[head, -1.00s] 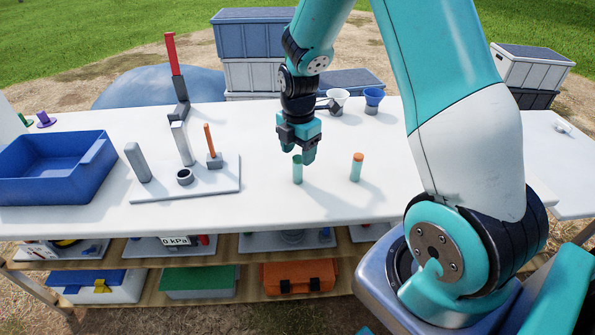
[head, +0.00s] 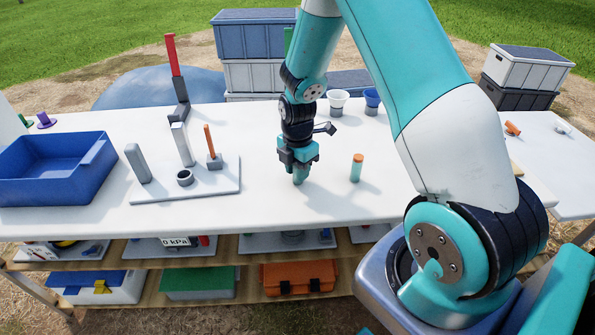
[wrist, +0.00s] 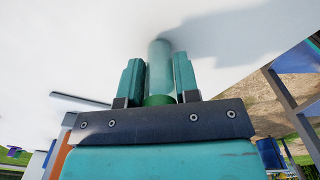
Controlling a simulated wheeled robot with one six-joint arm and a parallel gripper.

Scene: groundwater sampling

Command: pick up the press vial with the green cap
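The press vial with the green cap stands on the white table. In the wrist view its pale body (wrist: 160,62) and green cap (wrist: 158,100) lie between the two teal fingers of my gripper (wrist: 159,82). The fingers flank it very closely; whether both touch it cannot be made out. In the head view my gripper (head: 300,176) points down over the vial and hides most of it. A second vial with an orange cap (head: 356,167) stands upright to the right, apart from my gripper.
A white board (head: 222,183) left of my gripper carries grey posts, a ring and an orange-handled tool. A blue bin (head: 48,178) stands at far left. A white funnel (head: 338,97) and a blue funnel (head: 372,98) stand behind. The table front is clear.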

